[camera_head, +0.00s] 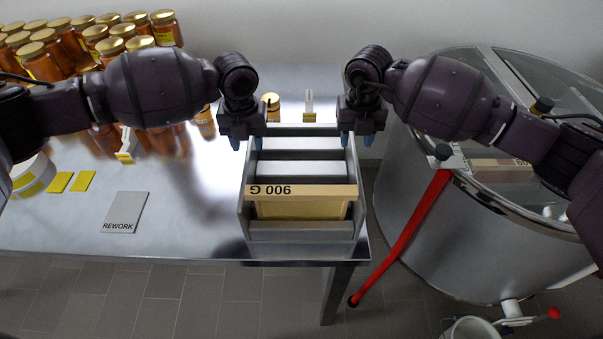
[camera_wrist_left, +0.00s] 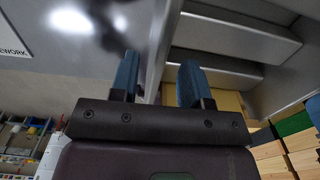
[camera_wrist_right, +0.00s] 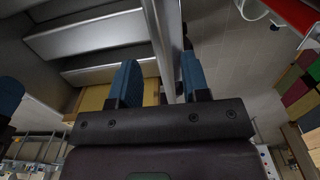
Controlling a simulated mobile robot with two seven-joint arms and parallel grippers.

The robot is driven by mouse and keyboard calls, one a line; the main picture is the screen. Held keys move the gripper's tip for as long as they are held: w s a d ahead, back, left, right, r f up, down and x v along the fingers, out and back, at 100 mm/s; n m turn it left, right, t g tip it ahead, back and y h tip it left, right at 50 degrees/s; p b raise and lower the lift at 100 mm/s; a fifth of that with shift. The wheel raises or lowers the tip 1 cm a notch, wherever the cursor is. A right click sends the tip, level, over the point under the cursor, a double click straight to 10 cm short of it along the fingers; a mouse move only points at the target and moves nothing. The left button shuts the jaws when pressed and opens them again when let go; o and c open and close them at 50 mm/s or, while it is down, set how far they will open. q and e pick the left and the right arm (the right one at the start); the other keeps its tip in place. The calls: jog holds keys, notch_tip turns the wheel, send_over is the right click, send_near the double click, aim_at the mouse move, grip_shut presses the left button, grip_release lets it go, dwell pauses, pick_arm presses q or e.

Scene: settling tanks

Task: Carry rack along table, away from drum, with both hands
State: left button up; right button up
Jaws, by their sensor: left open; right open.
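The rack (camera_head: 242,215) is a grey open-topped metal box near the right end of the steel table (camera_head: 180,232). It holds a wooden frame (camera_head: 300,191) marked "900 G" near its front. My left gripper (camera_head: 247,143) is open at the far part of the rack's left wall; the left wrist view shows the wall between the two blue fingers (camera_wrist_left: 158,80). My right gripper (camera_head: 356,141) is open at the right wall, which also lies between its fingers (camera_wrist_right: 160,82). The steel drum (camera_head: 405,205) with a clear lid stands right of the table.
Many honey jars (camera_head: 110,45) fill the table's back left. A small jar (camera_head: 270,103) and a yellow-based stand (camera_head: 309,108) are behind the rack. A grey "REWORK" plate (camera_head: 125,212) and yellow cards (camera_head: 83,181) lie left. A red bar (camera_head: 405,235) slants between table and drum.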

aim_at(251, 158)
pick_arm(q)
jog(key=shift+f, duration=2.8)
pick_arm(e)
jog(key=shift+f, duration=2.85)
pick_arm(q)
grip_shut()
pick_arm(e)
grip_shut()
pick_arm(q)
jog(key=shift+w+r, duration=0.15)
jog(key=shift+r, duration=0.05)
pick_arm(e)
jog(key=shift+w+r, duration=0.15)
jog(key=shift+r, duration=0.1)
